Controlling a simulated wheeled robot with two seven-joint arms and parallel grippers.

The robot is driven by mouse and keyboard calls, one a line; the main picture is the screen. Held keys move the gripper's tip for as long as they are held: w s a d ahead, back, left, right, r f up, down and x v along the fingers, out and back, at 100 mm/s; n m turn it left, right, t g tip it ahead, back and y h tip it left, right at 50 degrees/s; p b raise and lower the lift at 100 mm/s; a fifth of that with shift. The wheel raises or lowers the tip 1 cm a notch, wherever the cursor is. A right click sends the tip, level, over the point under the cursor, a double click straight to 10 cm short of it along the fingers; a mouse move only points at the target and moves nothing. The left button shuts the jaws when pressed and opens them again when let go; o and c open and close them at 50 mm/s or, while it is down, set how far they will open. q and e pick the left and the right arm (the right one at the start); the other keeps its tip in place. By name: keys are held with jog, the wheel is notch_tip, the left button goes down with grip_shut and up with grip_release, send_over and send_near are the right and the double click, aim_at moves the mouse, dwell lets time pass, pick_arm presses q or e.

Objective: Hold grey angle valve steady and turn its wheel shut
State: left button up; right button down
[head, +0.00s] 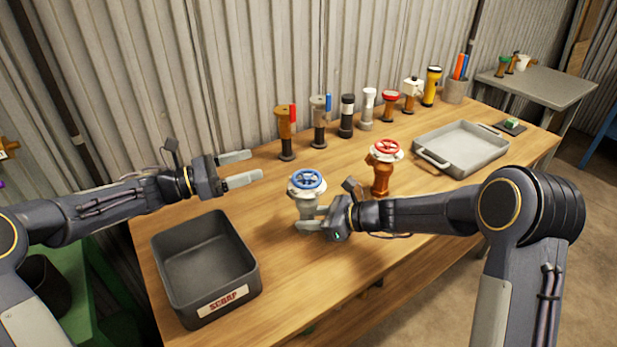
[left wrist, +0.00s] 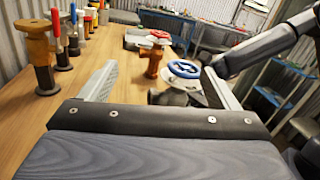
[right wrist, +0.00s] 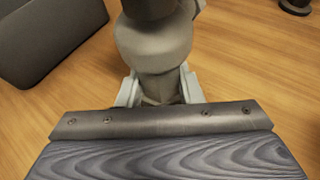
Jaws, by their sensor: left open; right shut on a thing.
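The grey angle valve (head: 305,205) stands upright on the wooden table, with a blue wheel (head: 307,181) on top. My right gripper (head: 312,219) is shut on the valve's lower body; the right wrist view shows the grey body (right wrist: 158,50) between its fingers. My left gripper (head: 240,169) is open and empty, to the left of the valve and a little above the table. In the left wrist view the blue wheel (left wrist: 184,69) shows beyond the open fingers, nearer the right one. The wheel is out of sight in the right wrist view.
An orange valve with a red wheel (head: 387,149) stands close right of the grey valve. A dark scrap bin (head: 250,262) is at the front left. Several valves and torches line the back, with a grey tray (head: 462,150) at right.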

aim_at(309, 176)
pick_arm(q)
jog(key=d+f+m+g, duration=0.1)
jog(key=d, duration=0.3)
jog(key=d+f+m+g, duration=0.1)
jog(key=d, duration=0.4)
jog(key=d+f+m+g, duration=0.1)
jog(key=d, duration=0.4)
jog(key=shift+s, duration=0.2)
jog(key=c, duration=1)
jog(key=shift+r+m, duration=0.1)
jog(key=shift+m, duration=0.2)
